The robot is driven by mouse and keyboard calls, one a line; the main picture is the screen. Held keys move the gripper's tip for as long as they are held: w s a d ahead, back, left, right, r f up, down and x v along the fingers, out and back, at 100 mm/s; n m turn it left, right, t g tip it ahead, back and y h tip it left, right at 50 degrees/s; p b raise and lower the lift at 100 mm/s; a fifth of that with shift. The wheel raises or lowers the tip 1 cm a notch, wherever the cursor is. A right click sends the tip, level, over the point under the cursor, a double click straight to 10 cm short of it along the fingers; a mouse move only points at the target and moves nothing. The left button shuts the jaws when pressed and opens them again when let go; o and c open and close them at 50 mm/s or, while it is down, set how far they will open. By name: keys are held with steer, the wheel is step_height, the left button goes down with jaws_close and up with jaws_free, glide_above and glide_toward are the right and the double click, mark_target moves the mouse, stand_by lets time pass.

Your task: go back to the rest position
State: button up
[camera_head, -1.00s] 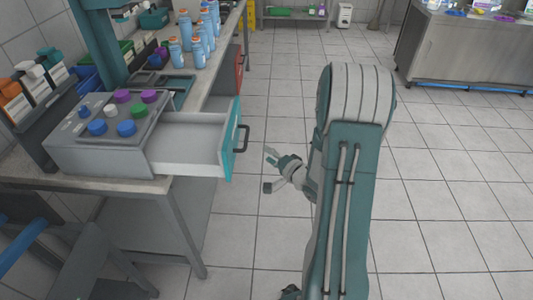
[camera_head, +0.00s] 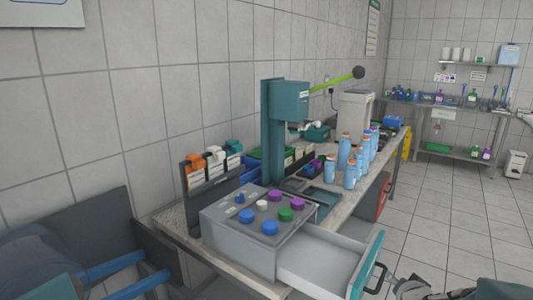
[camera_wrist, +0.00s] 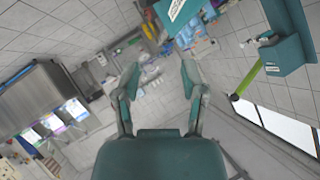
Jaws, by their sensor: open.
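My gripper (camera_wrist: 160,68) is open in the wrist view, its two teal and grey fingers apart with nothing between them. In the head view, part of my gripper and arm shows at the bottom right edge, to the right of the drawer handle (camera_head: 374,279). Whether it touches the handle is hard to tell there. The drawer (camera_head: 318,262) of the grey box stands pulled out, and its visible inside looks empty.
The grey box (camera_head: 236,235) with coloured knobs sits on the bench beside a teal press (camera_head: 290,100) with a green lever. Several blue bottles (camera_head: 351,176) stand behind. A shelf rack (camera_head: 464,106) is at the far right. Tiled floor (camera_head: 435,205) is clear on the right.

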steer(key=s+a+r+n+g+y, duration=0.1)
steer(key=s+a+r+n+g, duration=0.2)
steer(key=s+a, duration=0.5)
steer(key=s+a+r+n+g+y, duration=0.1)
steer(key=s+a+r+n+g, duration=0.2)
steer(key=s, duration=1.1)
steer(key=a+r+n, duration=0.2)
steer(key=a, duration=0.3)
steer(key=shift+n, duration=0.3)
